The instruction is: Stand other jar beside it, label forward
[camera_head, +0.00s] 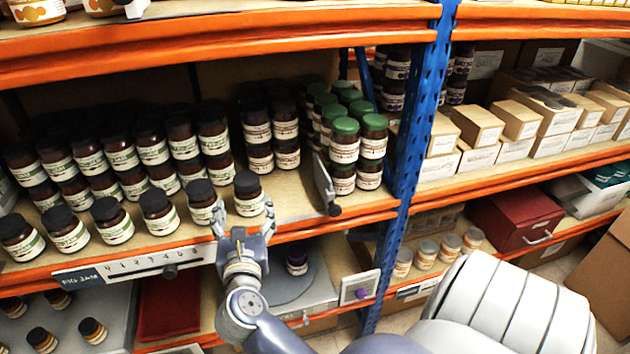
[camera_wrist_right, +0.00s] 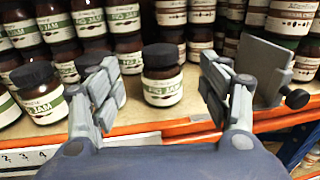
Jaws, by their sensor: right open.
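A dark-lidded jam jar (camera_head: 249,197) stands upright at the front edge of the middle shelf (camera_head: 290,222). Its cream label with a green band faces the front; it also shows in the right wrist view (camera_wrist_right: 162,76). My right gripper (camera_head: 244,222) is open in front of this jar, with one finger to each side and a gap at both sides. A similar jar (camera_head: 203,203) stands to its left in the front row, label forward; my gripper's left finger partly overlaps it. My left gripper is not in view.
More dark-lidded jars fill the shelf behind and to the left. A grey upright divider (camera_head: 324,184) stands to the right, before green-lidded jars (camera_head: 345,140). A numbered strip (camera_head: 140,265) runs along the shelf front. Bare shelf shows between jar and divider.

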